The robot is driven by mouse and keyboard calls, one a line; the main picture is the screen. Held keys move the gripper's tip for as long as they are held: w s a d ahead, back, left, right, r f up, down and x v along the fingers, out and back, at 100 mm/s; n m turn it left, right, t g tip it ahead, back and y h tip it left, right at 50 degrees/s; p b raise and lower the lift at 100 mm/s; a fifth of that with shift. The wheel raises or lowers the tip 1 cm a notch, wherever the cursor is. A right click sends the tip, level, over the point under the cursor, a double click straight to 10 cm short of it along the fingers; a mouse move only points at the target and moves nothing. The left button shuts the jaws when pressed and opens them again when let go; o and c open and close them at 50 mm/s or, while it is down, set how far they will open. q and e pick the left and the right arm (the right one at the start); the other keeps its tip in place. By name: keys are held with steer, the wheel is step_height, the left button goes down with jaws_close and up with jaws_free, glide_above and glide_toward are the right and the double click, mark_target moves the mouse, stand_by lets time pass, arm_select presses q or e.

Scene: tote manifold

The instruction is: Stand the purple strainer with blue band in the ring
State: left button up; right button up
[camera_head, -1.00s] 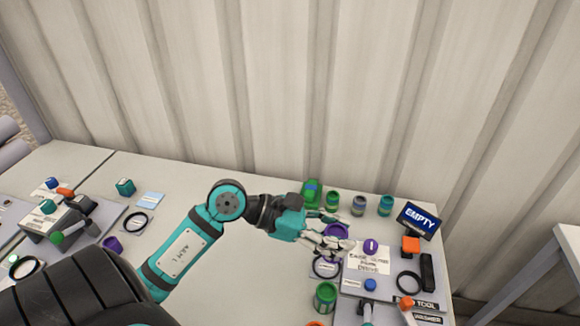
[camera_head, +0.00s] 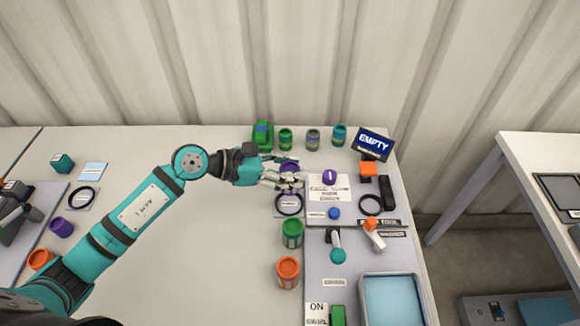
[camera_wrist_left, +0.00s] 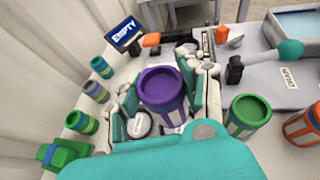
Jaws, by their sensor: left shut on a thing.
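The purple strainer (camera_head: 289,168) stands between the fingers of my left gripper (camera_head: 290,180), which is shut on it. In the left wrist view, the purple strainer (camera_wrist_left: 163,90) shows its open top, with the fingers of the left gripper (camera_wrist_left: 165,95) on both sides. Its blue band cannot be made out. A black ring (camera_head: 279,212) with a pale label inside lies just in front of the strainer, towards me. The strainer is beside this ring, not in it. I cannot tell whether its base touches the table. My right gripper is not in view.
A green canister (camera_head: 292,233) and an orange canister (camera_head: 288,272) stand nearer me. Several canisters and a green block (camera_head: 263,135) line the back.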

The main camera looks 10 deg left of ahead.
arm_select(q)
steer(key=shift+f+b, duration=0.45)
steer(key=shift+f, duration=0.8)
steer(key=shift+f+b, duration=1.95)
steer(key=shift+b, duration=0.05)
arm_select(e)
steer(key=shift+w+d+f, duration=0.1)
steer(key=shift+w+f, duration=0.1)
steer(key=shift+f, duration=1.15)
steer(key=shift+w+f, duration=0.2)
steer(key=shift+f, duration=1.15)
arm_select(q)
steer(key=o, duration=1.2)
steer(key=shift+o, duration=0.2)
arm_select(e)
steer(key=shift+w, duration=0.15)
arm_select(q)
steer(key=shift+a, duration=0.1)
